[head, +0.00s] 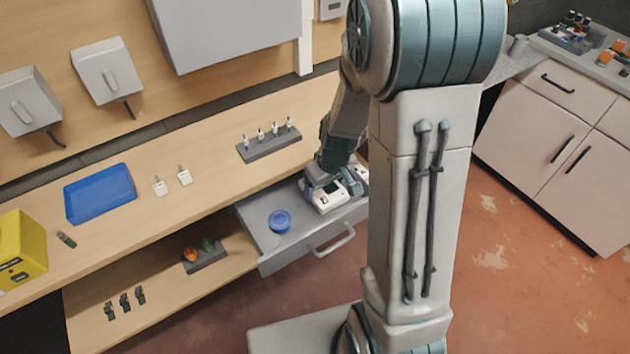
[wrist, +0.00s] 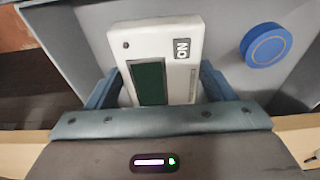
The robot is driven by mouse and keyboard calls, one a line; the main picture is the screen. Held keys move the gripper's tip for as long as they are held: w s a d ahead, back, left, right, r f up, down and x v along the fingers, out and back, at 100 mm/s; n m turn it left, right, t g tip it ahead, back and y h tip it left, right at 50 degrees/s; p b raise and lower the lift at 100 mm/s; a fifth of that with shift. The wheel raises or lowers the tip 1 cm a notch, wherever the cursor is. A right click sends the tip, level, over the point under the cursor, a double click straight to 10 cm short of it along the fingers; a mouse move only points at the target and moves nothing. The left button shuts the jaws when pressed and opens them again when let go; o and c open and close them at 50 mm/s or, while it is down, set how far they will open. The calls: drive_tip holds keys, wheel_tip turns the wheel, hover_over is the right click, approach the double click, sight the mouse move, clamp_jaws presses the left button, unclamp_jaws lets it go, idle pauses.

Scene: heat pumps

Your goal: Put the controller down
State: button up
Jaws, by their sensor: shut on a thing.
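The controller (head: 328,197) is a white box, and my gripper (head: 326,187) is shut on it at the open grey drawer (head: 262,244).
On the bench stand a dark rack (head: 269,147) with several small pieces, a blue tray (head: 100,194), two white tags (head: 172,180) and a yellow box (head: 20,252). The shelf below holds a small tray with orange and green things (head: 205,255) and several black clips (head: 125,303).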

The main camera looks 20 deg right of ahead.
drive_tip(key=shift+f, duration=0.45)
drive_tip(key=w, duration=0.1)
drive_tip(key=w+a+p, duration=0.1)
drive_tip(key=w, duration=0.2)
drive_tip(key=shift+a+f+p, duration=0.15)
drive_tip(key=shift+f+p, duration=0.15)
drive_tip(key=shift+f, duration=0.1)
drive_tip(key=shift+s+f, duration=0.1)
drive_tip(key=shift+f, duration=0.15)
drive_tip(key=o, duration=1)
